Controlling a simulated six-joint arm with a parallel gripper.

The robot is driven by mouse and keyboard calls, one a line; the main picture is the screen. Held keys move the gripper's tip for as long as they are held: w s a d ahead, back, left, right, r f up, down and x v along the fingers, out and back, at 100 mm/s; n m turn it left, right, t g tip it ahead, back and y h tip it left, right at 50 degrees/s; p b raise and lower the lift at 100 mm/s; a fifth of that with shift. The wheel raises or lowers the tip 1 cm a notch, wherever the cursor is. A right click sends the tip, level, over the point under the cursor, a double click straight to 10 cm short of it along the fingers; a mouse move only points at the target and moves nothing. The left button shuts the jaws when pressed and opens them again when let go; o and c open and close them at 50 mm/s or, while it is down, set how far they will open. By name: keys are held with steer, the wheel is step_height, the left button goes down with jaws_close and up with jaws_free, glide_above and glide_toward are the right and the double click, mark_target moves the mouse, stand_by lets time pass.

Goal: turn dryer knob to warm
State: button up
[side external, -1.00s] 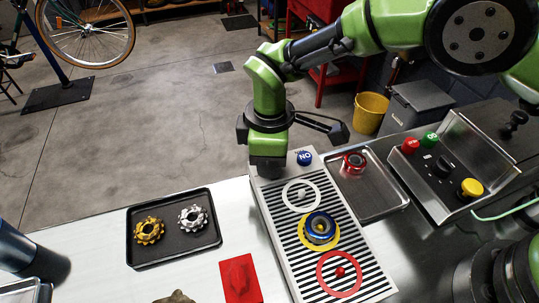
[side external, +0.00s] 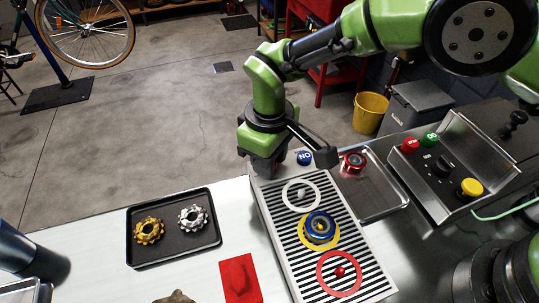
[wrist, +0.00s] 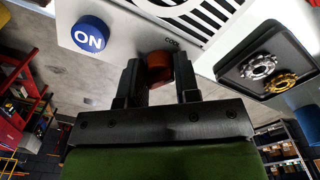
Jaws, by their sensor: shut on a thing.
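The dryer (side external: 258,196) is a pale box with a black-and-white striped grille on the bench. A blue ON button (side external: 304,158) sits at its far right corner; it also shows in the wrist view (wrist: 90,36). The dryer knob (wrist: 158,68) is orange-red and shows between my fingers in the wrist view. My gripper (wrist: 159,76) is shut on the knob, one finger on each side. In the side view my gripper (side external: 264,168) is at the dryer's far left corner and hides the knob.
White, yellow and red rings mark the grille; a blue part (side external: 320,226) sits on the yellow one. A black tray (side external: 174,249) with gold and silver cogs lies left. A metal tray (side external: 392,207) with a red part and a button box (side external: 433,190) stand right.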

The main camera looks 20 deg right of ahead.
steer(key=m, duration=0.7)
stand_by(0.5)
steer(key=o, duration=0.9)
step_height(320, 180, up, 10)
